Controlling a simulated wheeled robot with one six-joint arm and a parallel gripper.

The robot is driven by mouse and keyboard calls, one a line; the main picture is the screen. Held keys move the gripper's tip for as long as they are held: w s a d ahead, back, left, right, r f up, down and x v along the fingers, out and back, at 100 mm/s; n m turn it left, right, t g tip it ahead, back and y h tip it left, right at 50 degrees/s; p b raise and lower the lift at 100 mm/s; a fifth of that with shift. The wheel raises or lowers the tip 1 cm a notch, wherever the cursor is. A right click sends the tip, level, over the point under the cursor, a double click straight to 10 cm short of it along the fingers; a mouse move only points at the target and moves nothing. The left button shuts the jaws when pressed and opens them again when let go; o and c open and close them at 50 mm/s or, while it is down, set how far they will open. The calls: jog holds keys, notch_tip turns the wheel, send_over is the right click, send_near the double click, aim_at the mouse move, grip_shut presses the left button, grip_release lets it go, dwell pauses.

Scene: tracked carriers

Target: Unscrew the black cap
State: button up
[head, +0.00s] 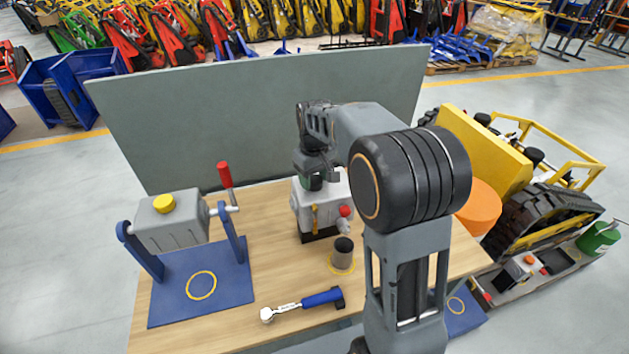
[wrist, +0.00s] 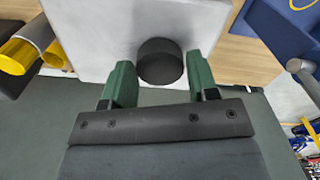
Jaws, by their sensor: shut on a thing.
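The black cap (wrist: 160,62) is a short round knob on top of a light grey housing (wrist: 100,38).
A dark cylinder (head: 343,253) stands in a yellow ring in front of the housing. A blue-handled wrench (head: 305,303) lies on the bench (head: 280,260). At left, a blue stand (head: 165,300) holds a grey box (head: 172,225) with a yellow cap. A grey panel (head: 250,115) rises behind.

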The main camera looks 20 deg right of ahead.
dwell(0.3)
jog(key=n, duration=0.5)
jog(key=shift+p, duration=0.35)
jog(key=n, duration=0.5)
jog(key=n, duration=0.4)
jog(key=shift+p, duration=0.4)
jog(key=n, duration=0.5)
jog(key=shift+n, duration=0.3)
